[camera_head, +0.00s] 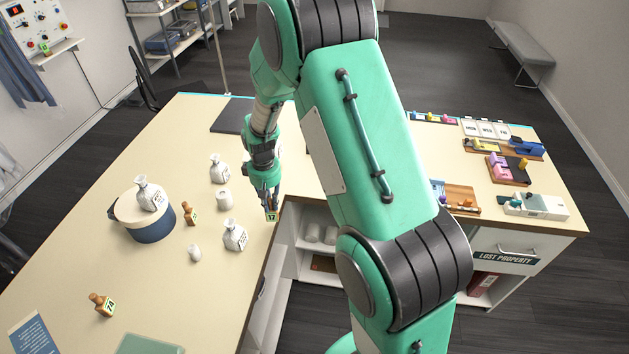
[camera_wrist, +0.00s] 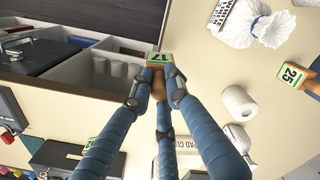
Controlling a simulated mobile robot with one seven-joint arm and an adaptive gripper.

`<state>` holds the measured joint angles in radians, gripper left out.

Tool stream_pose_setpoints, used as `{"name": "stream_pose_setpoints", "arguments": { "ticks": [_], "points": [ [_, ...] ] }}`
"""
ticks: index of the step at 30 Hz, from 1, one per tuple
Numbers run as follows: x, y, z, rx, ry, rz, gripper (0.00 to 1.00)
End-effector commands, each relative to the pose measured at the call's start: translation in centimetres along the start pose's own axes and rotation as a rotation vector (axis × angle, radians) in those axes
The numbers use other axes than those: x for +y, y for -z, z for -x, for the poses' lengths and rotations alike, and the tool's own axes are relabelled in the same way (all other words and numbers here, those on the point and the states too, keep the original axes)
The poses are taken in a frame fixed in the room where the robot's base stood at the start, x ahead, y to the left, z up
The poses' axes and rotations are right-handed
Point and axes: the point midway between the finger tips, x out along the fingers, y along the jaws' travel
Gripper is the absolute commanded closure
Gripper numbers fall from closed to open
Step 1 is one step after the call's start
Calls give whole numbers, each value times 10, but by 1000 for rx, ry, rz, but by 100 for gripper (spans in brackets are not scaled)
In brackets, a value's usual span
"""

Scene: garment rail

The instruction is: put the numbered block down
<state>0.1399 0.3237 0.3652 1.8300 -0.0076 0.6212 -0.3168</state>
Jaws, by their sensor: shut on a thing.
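The numbered block (camera_head: 272,215), with a green-edged face reading 17, is at the tips of my gripper (camera_head: 270,203). My gripper points down and is shut on it, near the inner edge of the cream counter (camera_head: 150,285). In the wrist view the block (camera_wrist: 160,57) sits between the blue fingers (camera_wrist: 158,80), with its number face showing and its lower part mostly hidden. I cannot tell whether it touches the counter or hangs just above it.
Left of my gripper are white tagged bags (camera_head: 235,236), white rolls (camera_head: 224,200), a block (camera_head: 190,213) and a round box (camera_head: 147,222). Open shelves (camera_head: 318,250) lie below the edge. Trays (camera_head: 508,170) stand on the right counter.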

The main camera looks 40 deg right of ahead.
Motion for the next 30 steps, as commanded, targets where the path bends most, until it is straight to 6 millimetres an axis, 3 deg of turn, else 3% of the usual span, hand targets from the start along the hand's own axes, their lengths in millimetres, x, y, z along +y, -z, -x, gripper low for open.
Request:
{"name": "stream_pose_setpoints", "arguments": {
  "ticks": [8,14,20,30],
  "points": [
    [4,0,0,0,0,-7,100],
    [27,-2,1,0,1,-43,100],
    [74,-8,3,0,1,-116,100],
    [180,-35,5,2,2,-282,100]
  ]
}}
